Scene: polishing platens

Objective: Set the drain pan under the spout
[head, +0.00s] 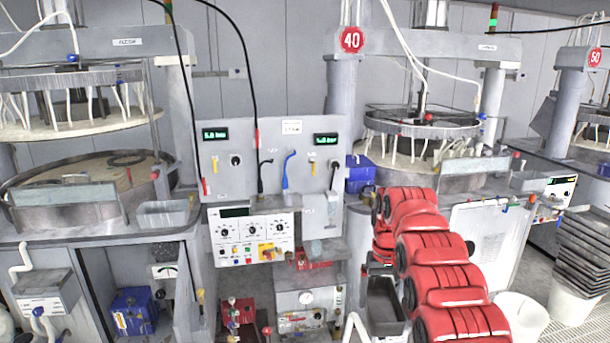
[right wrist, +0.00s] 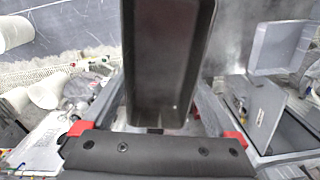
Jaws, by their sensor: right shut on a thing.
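The drain pan is a dark grey, narrow, open tray (head: 385,302) at the lower middle of the head view, just left of my red right arm. It also fills the upper middle of the right wrist view as a long dark pan (right wrist: 167,62). My right gripper (head: 377,266) is shut on the pan's near end and holds it. In the right wrist view the gripper (right wrist: 158,130) is at the pan's lower end. A white curved pipe (head: 354,326) shows at the bottom edge, left of the pan; I cannot tell whether it is the spout. My left gripper is not in view.
A control panel (head: 252,238) and a cabinet with gauges (head: 308,305) stand left of the pan. A white bucket (head: 522,315) stands right of my arm, with stacked dark trays (head: 583,255) in another bucket farther right. Polishing machines line the back.

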